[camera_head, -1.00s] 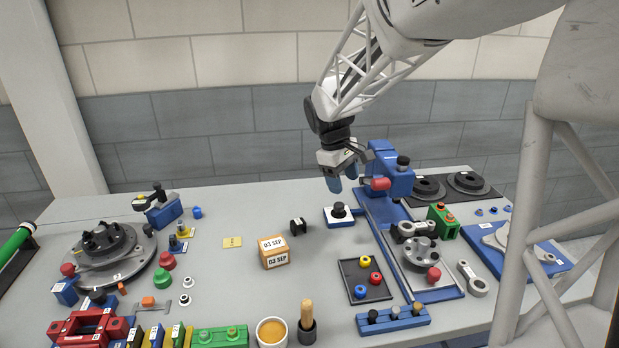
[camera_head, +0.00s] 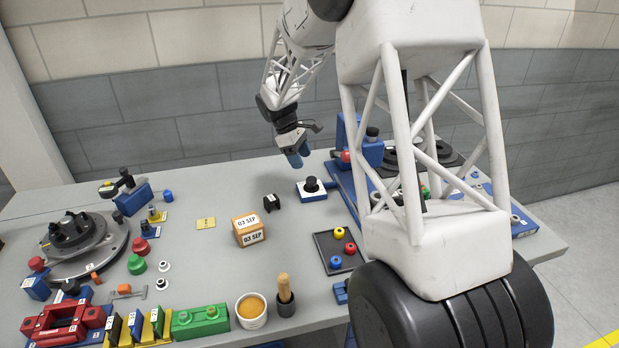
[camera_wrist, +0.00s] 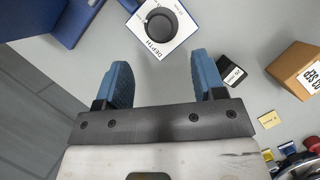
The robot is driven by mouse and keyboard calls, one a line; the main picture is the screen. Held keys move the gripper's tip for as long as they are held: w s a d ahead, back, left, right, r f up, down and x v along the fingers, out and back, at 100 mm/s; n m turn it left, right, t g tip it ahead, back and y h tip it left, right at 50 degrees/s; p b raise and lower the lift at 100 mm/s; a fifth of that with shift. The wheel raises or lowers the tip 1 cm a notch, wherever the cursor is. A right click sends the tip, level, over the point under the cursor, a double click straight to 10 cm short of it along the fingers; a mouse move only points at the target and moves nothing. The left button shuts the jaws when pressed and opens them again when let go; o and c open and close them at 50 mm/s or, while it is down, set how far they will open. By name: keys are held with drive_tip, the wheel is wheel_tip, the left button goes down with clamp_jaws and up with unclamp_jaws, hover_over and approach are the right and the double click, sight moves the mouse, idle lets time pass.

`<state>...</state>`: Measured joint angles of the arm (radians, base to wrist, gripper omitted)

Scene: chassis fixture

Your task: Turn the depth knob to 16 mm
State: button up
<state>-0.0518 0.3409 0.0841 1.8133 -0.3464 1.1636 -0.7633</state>
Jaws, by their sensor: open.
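The depth knob (camera_head: 312,184) is a round black knob on a white-topped blue block (camera_head: 312,197) on the table. In the wrist view the knob (camera_wrist: 161,23) sits beyond my fingertips on its white plate, which bears the printed word DEPTH (camera_wrist: 152,50). My gripper (camera_head: 298,160) has blue fingers and is above the table, just left of and behind the knob in the head view. In the wrist view my gripper (camera_wrist: 160,75) is open with nothing between the fingers. The knob's setting cannot be read.
A small black labelled piece (camera_head: 271,203) and a wooden date block (camera_head: 248,230) stand left of the knob. A blue machine (camera_head: 362,150) stands right of it. My own arm hides much of the right side.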

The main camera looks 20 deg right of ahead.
sight(310, 178)
drive_tip(key=shift+f, duration=0.1)
idle(0.3)
drive_tip(key=shift+x, duration=3.75)
drive_tip(key=shift+c, duration=0.4)
drive_tip(key=c, duration=0.8)
drive_tip(key=shift+c, duration=0.2)
